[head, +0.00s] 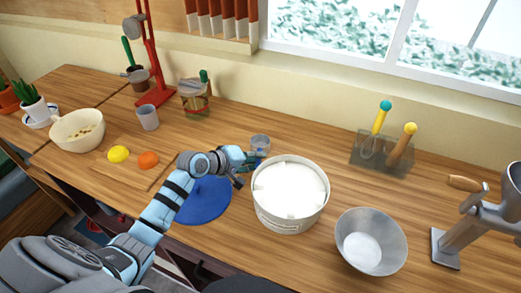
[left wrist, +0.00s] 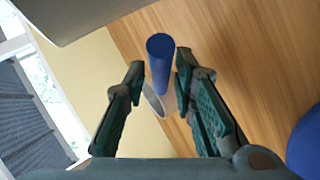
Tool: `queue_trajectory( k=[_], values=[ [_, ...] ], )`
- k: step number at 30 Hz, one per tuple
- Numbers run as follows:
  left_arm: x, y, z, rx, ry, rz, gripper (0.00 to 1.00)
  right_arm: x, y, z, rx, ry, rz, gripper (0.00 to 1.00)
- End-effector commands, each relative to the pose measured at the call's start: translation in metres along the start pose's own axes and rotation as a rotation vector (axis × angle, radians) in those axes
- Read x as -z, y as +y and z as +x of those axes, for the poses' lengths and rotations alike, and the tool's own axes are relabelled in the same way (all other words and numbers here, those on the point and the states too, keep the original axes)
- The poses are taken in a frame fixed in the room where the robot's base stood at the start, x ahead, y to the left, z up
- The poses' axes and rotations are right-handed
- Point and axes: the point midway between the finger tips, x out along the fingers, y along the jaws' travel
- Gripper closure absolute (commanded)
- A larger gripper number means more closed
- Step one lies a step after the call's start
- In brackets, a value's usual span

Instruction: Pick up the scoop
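The scoop has a blue handle and a greyish round bowl. In the head view its bowl (head: 260,142) shows just behind my left gripper (head: 247,165), left of the white tub; the gripper partly hides the handle. In the left wrist view the blue handle (left wrist: 160,62) points up between the fingertips of my open left gripper (left wrist: 160,72), and the bowl shows below it, partly behind the fingers. A gap shows on the left side of the handle; the right finger is close, and I cannot tell if it touches. My right gripper is not in view.
A white tub (head: 290,221) stands right beside the gripper, with a metal bowl (head: 371,241) to its right. A blue disc (head: 205,203) lies under my left arm. A utensil holder (head: 370,155) stands by the wall. Bare wood lies behind the tub.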

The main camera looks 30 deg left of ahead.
Motion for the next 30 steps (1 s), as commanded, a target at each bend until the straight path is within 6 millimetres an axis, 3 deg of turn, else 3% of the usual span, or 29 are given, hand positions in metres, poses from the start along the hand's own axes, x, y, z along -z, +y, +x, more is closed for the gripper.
queue_trajectory(
  k=[3, 10, 15, 25, 30],
  values=[
    [0.000, -0.002, 0.019, -0.001, 0.002, -0.003, 0.75, 0.001, 0.000, 0.006, 0.000, 0.003, 0.000, 0.58],
    [0.001, -0.001, 0.021, 0.001, 0.003, 0.000, 0.77, -0.001, 0.000, 0.005, -0.001, -0.001, 0.000, 0.58],
    [0.001, -0.001, 0.020, 0.001, 0.003, 0.000, 1.00, -0.002, 0.001, 0.005, -0.001, -0.003, -0.001, 0.58],
    [0.001, 0.001, 0.019, 0.000, 0.004, 0.000, 1.00, -0.003, 0.001, 0.004, -0.001, -0.004, -0.001, 0.58],
    [0.005, 0.015, 0.010, -0.002, 0.004, 0.002, 1.00, -0.002, 0.001, -0.001, -0.001, -0.004, -0.001, 0.58]
  ],
)
